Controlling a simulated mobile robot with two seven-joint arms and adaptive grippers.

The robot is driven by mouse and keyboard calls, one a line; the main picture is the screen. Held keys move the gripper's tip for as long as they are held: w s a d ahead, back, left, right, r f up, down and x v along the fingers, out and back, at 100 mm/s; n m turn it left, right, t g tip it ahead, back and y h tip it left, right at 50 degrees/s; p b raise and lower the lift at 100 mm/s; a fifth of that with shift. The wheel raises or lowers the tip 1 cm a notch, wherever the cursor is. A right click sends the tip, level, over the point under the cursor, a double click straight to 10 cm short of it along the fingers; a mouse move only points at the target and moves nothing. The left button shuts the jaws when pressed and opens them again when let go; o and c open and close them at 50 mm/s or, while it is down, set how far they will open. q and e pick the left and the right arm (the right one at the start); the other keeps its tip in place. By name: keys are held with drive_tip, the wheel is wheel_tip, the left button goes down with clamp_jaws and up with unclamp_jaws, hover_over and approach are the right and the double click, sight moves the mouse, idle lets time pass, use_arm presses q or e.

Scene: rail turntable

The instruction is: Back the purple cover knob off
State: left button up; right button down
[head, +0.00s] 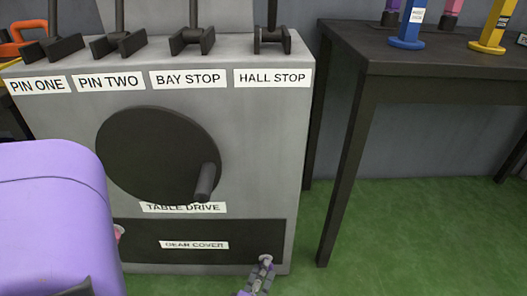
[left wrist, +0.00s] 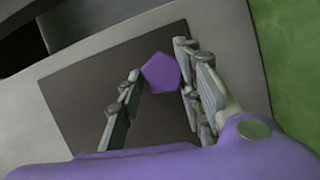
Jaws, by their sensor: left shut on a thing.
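The purple cover knob (left wrist: 161,72) shows in the left wrist view as a small faceted block in front of the dark gear cover (left wrist: 85,75). My left gripper (left wrist: 155,78) has a finger on each side of the knob and is shut on it. In the head view my left gripper (head: 264,264) is at the lower right corner of the gear cover (head: 200,230), where its fingers hide the knob. The cover lies flat against the grey cabinet front. My right gripper is not in view.
The grey cabinet (head: 260,140) carries a black drive wheel (head: 150,150) with a projecting handle (head: 205,182) above the cover. Levers stand on top. A pink knob (head: 120,232) is partly hidden by my purple arm. A dark table (head: 400,60) stands right; green floor lies between.

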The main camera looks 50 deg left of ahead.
use_arm(q)
drive_tip(key=shift+n, duration=0.5)
drive_tip(key=o, duration=1.1)
drive_tip(key=v, duration=1.2)
drive_tip(key=shift+f, duration=0.25)
